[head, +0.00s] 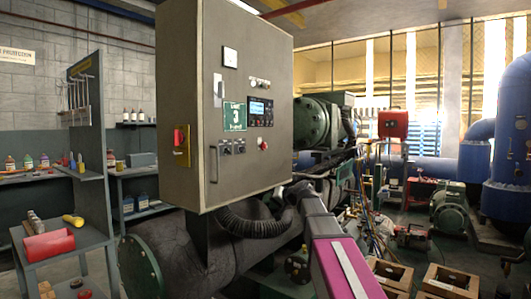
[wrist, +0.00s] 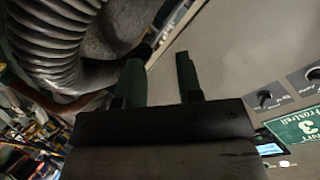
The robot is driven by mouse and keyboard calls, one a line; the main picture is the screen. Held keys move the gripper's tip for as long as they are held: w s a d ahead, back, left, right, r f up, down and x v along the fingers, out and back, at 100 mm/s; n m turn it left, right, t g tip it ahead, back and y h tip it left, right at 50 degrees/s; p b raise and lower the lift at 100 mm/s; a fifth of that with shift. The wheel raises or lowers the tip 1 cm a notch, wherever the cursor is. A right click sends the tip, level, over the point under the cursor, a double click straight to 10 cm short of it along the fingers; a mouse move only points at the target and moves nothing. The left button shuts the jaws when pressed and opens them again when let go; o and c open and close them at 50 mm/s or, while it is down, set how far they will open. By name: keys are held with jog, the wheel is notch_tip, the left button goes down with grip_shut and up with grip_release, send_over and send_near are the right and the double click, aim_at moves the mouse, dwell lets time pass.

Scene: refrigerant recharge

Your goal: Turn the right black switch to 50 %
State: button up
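The right black switch (head: 240,146) is a small knob on the front of the grey cabinet (head: 225,188), below the green sign. The other black switch (head: 225,149) is just left of it. In the wrist view, which looks upside down, a black knob (wrist: 265,99) that seems to be the right one shows at the right, with another knob (wrist: 313,74) beyond it. Its setting is too small to read. My gripper (wrist: 158,78) is open and empty, its dark green fingers apart. It is away from the knobs, near the cabinet's lower edge.
A ribbed black hose (head: 250,222) runs under the cabinet and shows close to my gripper in the wrist view (wrist: 45,45). A red button (head: 263,144) is right of the switches. A display (head: 260,109) and green sign (head: 235,117) are above. A door handle (head: 213,163) protrudes at left.

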aim_at(244, 149)
notch_tip(244, 149, up, 21)
jog(key=w+a+t+y, duration=0.1)
jog(key=a+t+y, duration=0.1)
jog(key=y, duration=0.2)
jog(key=shift+n, duration=0.4)
jog(key=shift+x, duration=4.85)
jog(key=shift+d, duration=0.15)
grip_shut()
jog(key=n, duration=0.4)
jog(key=shift+n, duration=0.3)
jog(key=n, duration=0.4)
jog(key=shift+n, duration=0.3)
